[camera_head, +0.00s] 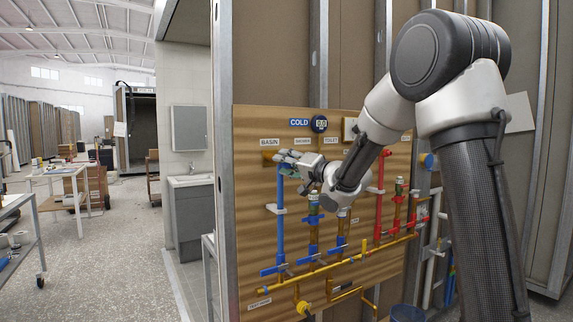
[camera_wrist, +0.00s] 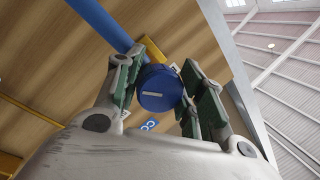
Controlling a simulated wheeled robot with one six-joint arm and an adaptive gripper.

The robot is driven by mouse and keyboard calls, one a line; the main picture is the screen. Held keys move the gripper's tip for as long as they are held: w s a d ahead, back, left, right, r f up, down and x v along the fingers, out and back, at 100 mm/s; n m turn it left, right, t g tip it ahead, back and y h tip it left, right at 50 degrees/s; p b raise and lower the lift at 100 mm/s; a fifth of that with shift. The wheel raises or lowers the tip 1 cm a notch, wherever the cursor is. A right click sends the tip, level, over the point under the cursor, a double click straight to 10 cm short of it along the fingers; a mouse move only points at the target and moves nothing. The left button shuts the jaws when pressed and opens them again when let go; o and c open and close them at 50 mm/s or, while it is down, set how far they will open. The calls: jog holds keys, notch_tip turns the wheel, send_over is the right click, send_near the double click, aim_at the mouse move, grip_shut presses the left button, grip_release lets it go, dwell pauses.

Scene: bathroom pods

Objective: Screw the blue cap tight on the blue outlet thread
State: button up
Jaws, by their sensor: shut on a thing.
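My gripper (camera_head: 285,158) is at the top of the blue pipe (camera_head: 280,215) under the BASIN label in the head view. In the wrist view my gripper (camera_wrist: 157,82) has its green-padded fingers on both sides of the blue cap (camera_wrist: 160,90) and is shut on it. The cap's round end, with a pale bar mark, faces the camera. The blue pipe (camera_wrist: 105,22) and a yellow fitting (camera_wrist: 152,50) show just behind the cap. The outlet thread is hidden behind the cap, so I cannot tell how far the cap sits on it. In the head view the gripper hides the cap.
The wooden board (camera_head: 255,215) carries several blue, red and yellow pipes right of and below my gripper. A metal stud (camera_head: 222,160) edges the board at left. Open floor (camera_head: 110,250) lies further left, with a workbench (camera_head: 62,172).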

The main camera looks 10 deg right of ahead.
jog(key=m, duration=0.2)
jog(key=shift+m+t, duration=0.3)
jog(key=m+t, duration=0.1)
jog(key=m, duration=0.3)
jog(key=shift+h, duration=0.4)
jog(key=o, duration=1)
jog(key=shift+r, duration=0.1)
